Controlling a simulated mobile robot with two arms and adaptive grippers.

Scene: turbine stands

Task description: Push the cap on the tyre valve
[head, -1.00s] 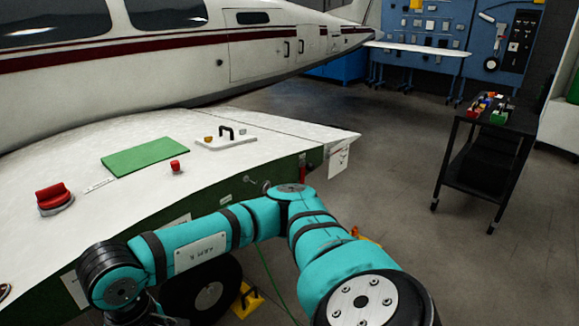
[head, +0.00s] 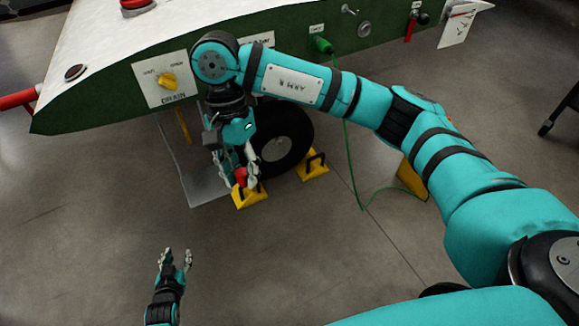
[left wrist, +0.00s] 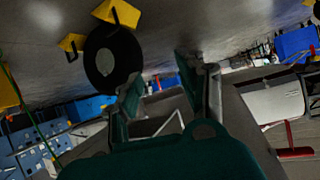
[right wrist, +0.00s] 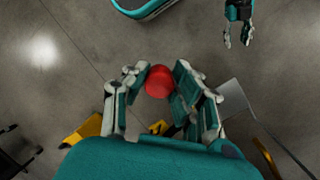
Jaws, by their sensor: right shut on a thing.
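My right gripper (head: 240,180) is shut on a red cap (head: 241,174), in front of the wheel in the head view. In the right wrist view the rounded red cap (right wrist: 159,80) sits between the fingertips. The black tyre (head: 300,127) with its grey hub stands under the wing, partly hidden behind my right gripper. The tyre also shows in the left wrist view (left wrist: 101,78). I cannot make out the valve. My left gripper (head: 177,254) is open and empty, low and left of the wheel; its fingers stand apart in the left wrist view (left wrist: 170,90).
Yellow chocks (head: 313,167) stand by the tyre. A grey plate (head: 195,176) hangs left of the wheel. The green wing edge (head: 110,95) with a drain panel (head: 164,80) lies above. A green hose (head: 348,160) runs down to the floor. Floor in front is clear.

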